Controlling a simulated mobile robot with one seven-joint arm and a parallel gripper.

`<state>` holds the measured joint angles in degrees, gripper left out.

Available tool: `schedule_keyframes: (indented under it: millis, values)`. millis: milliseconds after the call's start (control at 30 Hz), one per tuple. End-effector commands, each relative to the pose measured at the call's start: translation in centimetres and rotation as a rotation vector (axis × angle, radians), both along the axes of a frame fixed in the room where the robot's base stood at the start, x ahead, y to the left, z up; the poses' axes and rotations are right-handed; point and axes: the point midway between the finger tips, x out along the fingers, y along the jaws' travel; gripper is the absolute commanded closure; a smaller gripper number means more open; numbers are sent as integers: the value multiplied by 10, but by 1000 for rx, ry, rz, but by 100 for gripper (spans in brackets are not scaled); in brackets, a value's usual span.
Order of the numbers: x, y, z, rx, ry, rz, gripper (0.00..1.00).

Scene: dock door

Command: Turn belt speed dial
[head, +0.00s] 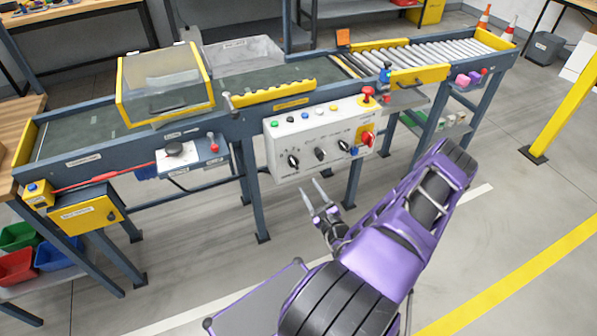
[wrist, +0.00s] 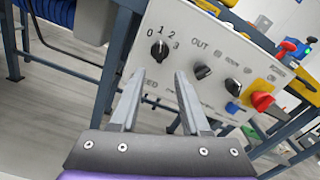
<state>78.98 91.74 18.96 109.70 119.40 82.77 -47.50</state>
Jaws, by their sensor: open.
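The belt speed dial (head: 293,161) is the leftmost black knob in the lower row of a white control panel (head: 277,173) on the conveyor's front. In the wrist view the dial (wrist: 159,50) has 0, 1, 2, 3 marked around it, and a partly hidden label ending in "ED" lies below. Its pointer stands near upright in that tilted view. My gripper (head: 310,188) is open and empty, in front of and below the panel in the head view. In the wrist view my gripper (wrist: 160,74) has its fingertips just below the dial, apart from it.
Right of the dial are two more black knobs (wrist: 202,71) and a red rotary switch (head: 367,138) on yellow. A red mushroom button (head: 367,93) tops the panel's right end. A small box with a black knob (head: 174,149) hangs left. Floor before the panel is clear.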

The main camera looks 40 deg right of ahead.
Motion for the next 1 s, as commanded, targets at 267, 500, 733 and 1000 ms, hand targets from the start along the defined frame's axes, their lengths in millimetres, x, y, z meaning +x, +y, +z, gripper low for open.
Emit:
schedule_keyframes:
  millis: [267,500,733,1000]
  values:
    - [57,-13,-1,-2,-1,2,54]
    - [83,-20,0,0,-1,1,54]
    - [88,-20,0,1,0,2,54]
    - [88,-21,0,0,1,2,79]
